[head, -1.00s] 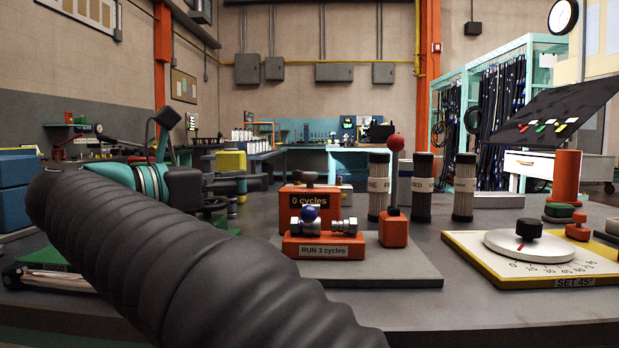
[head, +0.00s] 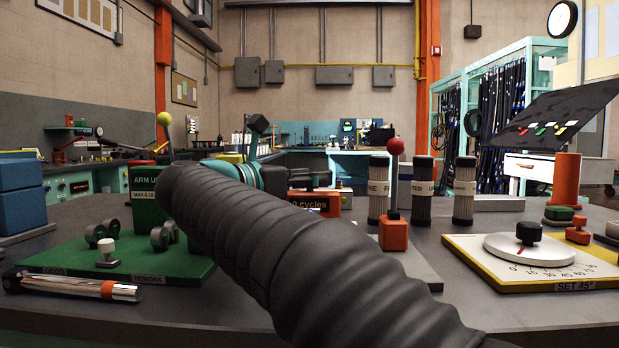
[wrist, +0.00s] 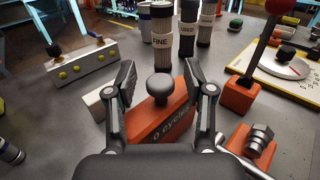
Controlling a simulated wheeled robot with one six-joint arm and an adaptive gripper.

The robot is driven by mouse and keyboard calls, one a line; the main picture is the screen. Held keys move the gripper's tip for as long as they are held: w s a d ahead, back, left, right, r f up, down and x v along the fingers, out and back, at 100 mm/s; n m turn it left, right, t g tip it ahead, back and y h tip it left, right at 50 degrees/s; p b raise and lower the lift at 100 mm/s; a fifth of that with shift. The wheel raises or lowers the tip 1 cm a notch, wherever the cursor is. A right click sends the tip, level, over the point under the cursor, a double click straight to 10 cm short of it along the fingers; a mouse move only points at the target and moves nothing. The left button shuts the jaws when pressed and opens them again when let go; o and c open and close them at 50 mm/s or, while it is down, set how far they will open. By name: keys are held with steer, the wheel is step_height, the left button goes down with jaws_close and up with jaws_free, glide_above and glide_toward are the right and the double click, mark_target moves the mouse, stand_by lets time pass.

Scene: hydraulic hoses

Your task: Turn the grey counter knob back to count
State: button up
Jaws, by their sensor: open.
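The orange counter box (wrist: 150,118), labelled "0 cycles", sits below my gripper in the wrist view. Its dark grey round knob (wrist: 160,86) stands on top, between my spread fingers. My gripper (wrist: 161,78) is open, with one finger on each side of the knob and a visible gap to each. In the head view, my arm covers much of the counter box (head: 325,205), and the knob cannot be made out behind my gripper (head: 318,177).
A red-balled lever on an orange base (head: 394,232) stands right of the counter. Several dark filter cylinders (wrist: 162,28) stand behind. The dial board (head: 470,262) is at right. A green board (head: 130,262) and an orange-tipped tool (head: 75,285) lie at left.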

jaws_close()
steer(key=shift+f+t+b, duration=0.1)
steer(key=shift+t+b, duration=0.2)
steer(key=shift+b, duration=0.25)
steer(key=shift+d+n+y+b, duration=0.1)
steer(key=shift+n+y+b, duration=0.3)
steer(key=shift+y, duration=0.1)
steer(key=shift+n+t+y+b, duration=0.6)
steer(key=shift+t+y+b, duration=0.1)
steer(key=shift+t+b, duration=0.1)
steer(key=n+t+y, duration=0.1)
steer(key=n+y, duration=0.1)
steer(key=shift+t+y, duration=0.3)
steer(key=shift+n+t+y, duration=0.5)
steer(key=shift+n+y, duration=0.3)
steer(key=shift+y, duration=0.7)
